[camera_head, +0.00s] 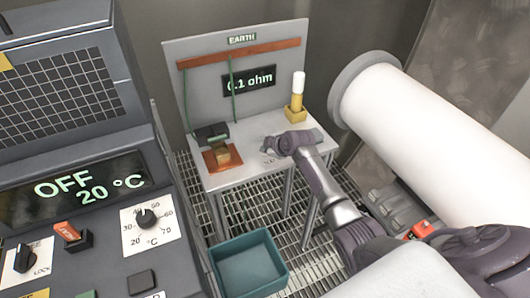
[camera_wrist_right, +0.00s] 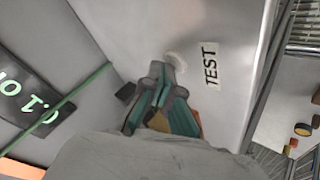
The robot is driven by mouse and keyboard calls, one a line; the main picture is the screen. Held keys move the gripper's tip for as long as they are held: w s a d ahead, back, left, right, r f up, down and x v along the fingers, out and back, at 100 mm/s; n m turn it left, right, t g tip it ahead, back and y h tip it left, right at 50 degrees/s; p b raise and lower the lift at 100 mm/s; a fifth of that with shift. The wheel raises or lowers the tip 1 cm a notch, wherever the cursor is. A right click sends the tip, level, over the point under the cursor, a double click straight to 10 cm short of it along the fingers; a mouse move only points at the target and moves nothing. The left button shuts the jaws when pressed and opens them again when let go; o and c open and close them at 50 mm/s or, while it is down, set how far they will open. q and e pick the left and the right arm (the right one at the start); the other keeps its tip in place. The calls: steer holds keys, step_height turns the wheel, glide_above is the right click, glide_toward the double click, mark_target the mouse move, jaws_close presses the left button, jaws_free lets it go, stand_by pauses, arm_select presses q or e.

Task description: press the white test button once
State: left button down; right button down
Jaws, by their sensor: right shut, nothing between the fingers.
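The white test button (camera_wrist_right: 177,61) shows in the right wrist view as a pale round shape just beyond my fingertips, next to the black TEST label (camera_wrist_right: 211,67). I cannot tell whether the fingertips touch it. My right gripper (camera_wrist_right: 161,72) is shut and empty, pointing at the button. In the head view my right gripper (camera_head: 268,147) is low over the grey bench top (camera_head: 240,172), beside the small label, and hides the button there. My left gripper is not in view.
A copper plate with a dark clamp (camera_head: 211,134) sits left on the bench. A yellow-and-white rod (camera_head: 298,88) stands in a holder at the right. A teal bin (camera_head: 247,265) stands below. A control cabinet (camera_head: 80,190) fills the left; a large white cylinder (camera_head: 430,120) lies right.

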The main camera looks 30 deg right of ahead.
steer(key=shift+r+p, duration=0.75)
steer(key=shift+r, duration=0.05)
step_height(320, 180, up, 5)
steer(key=p, duration=0.4)
steer(key=shift+r, duration=0.1)
stand_by(0.7)
